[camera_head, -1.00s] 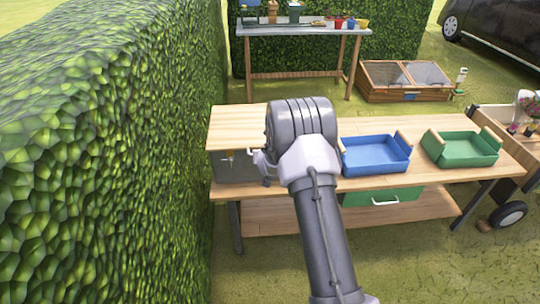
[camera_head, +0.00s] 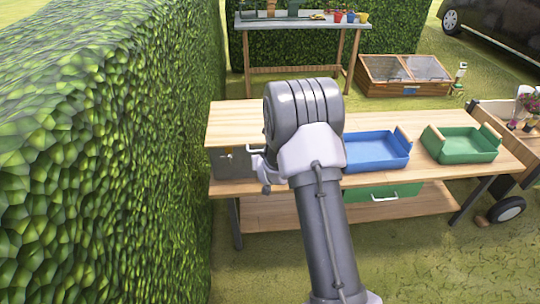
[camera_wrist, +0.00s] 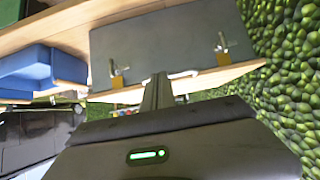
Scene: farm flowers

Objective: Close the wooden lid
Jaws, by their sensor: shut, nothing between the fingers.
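The wooden lid (camera_head: 232,122) is a pale board lying about level on top of a grey box (camera_head: 230,165) at the bench's left end. In the wrist view, which is upside down, the box front (camera_wrist: 170,45) shows two brass latches, and the lid's edge (camera_wrist: 215,78) runs below it. A white handle (camera_head: 252,149) shows at the lid's front, partly behind my arm. My gripper (camera_wrist: 157,88) is shut and empty, in front of the lid's edge near the handle. I cannot tell whether it touches. My arm hides the lid's right side in the head view.
A blue tray (camera_head: 376,149) and a green tray (camera_head: 462,143) stand on the bench to the right. A green drawer (camera_head: 384,191) hangs below. A tall hedge (camera_head: 110,150) rises close on the left. Grass lies in front of the bench.

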